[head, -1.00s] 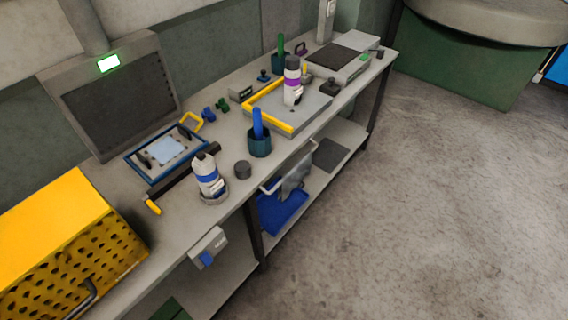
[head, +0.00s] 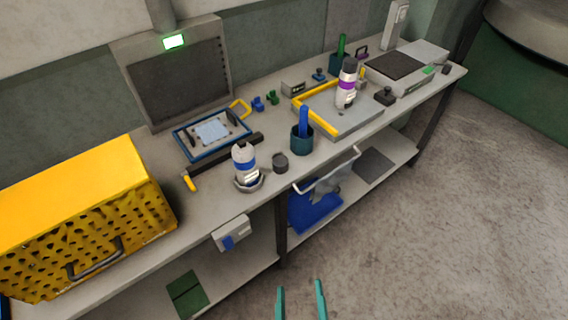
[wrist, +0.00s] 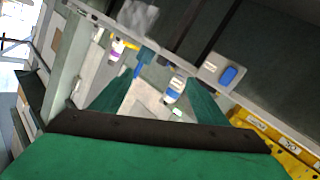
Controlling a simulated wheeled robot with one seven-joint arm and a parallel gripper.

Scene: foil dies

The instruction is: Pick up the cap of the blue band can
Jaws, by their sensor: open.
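The blue band can (head: 244,165) stands upright in a round grey holder near the bench's front edge. Its top is pale, with no dark cap on it. A short dark grey cap (head: 280,162) sits on the bench just right of the can, apart from it. The can also shows in the wrist view (wrist: 174,90), where I cannot make out the cap. My gripper (head: 301,300) shows as two teal fingers at the bottom of the head view. It is open and empty, out in front of the bench and well away from the cap.
A teal cup (head: 302,144) with a blue handle stands close right of the cap. A purple band can (head: 346,88) wears a dark cap. A yellow perforated box (head: 85,215) fills the left end.

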